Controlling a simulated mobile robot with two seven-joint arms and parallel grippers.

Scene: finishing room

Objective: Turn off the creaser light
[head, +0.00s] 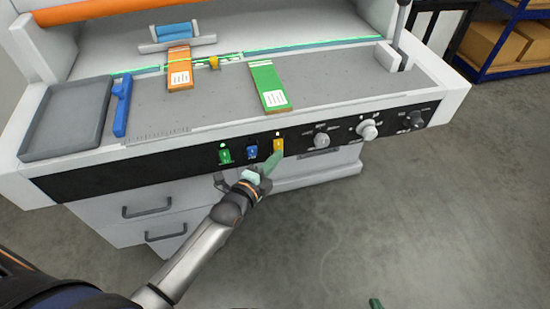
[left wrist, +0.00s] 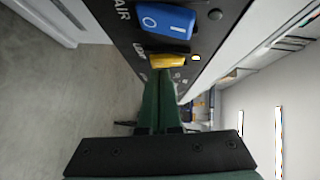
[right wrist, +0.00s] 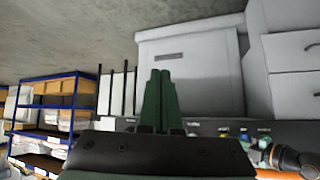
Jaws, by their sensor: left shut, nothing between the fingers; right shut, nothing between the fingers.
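The creaser's black front panel (head: 180,168) carries a green switch (head: 224,155), a blue switch (head: 251,153) and a yellow switch (head: 278,145). In the left wrist view the yellow switch (left wrist: 167,61) has a partly hidden label starting with "LI", and its indicator (left wrist: 197,58) glows white. The blue switch (left wrist: 166,21) is labelled AIR and its indicator is dark. My left gripper (head: 271,160) is shut and empty, its tips at the lower edge of the yellow switch; contact is unclear. My right gripper (right wrist: 161,74) is shut and empty, away from the panel.
Two knobs (head: 321,140) (head: 367,129) and another control sit right of the switches. A green card stack (head: 269,85) and an orange one (head: 180,75) lie on the bed. Drawers (head: 145,205) are below. Open floor lies in front; shelving (head: 503,45) stands at right.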

